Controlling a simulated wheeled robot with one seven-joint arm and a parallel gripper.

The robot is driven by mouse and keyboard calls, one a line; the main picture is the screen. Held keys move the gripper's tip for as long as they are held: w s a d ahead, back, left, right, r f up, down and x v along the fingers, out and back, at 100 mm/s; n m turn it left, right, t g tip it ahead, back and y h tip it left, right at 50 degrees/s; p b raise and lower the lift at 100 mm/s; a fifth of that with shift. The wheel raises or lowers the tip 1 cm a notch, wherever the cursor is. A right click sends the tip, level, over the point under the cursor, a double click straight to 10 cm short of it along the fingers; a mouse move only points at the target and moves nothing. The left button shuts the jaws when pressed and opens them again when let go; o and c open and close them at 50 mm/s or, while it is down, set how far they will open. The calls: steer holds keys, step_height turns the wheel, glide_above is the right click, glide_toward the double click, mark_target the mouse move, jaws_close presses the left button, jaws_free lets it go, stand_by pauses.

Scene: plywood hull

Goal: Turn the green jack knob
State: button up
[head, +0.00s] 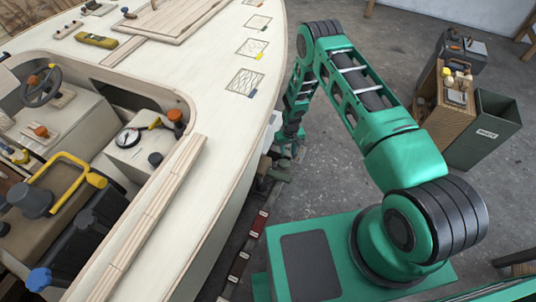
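My green arm rises from my base and bends down beside the boat hull (215,130). Its far end, with my gripper (284,152), is low by the hull's right side. The gripper is small and dark there, and I cannot make out its fingers or whether they are open. I cannot pick out a green jack knob for certain; the spot around the arm's end is cluttered and partly hidden by the hull edge and the arm.
Blocks with red tops (255,224) stand in a row along the hull's lower edge. A wooden cabinet (446,108) and a dark green bin (484,130) stand at right. The grey concrete floor (400,40) is open beyond my arm. A steering wheel (41,85) is in the cockpit.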

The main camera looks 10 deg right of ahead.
mark_target(285, 163)
steer(key=shift+w+d, duration=0.1)
steer(key=shift+w, duration=0.45)
steer(key=o, duration=0.7)
steer(key=shift+a, duration=0.35)
steer(key=shift+o, duration=0.2)
step_height(285, 163, down, 11)
steer(key=shift+r, duration=0.1)
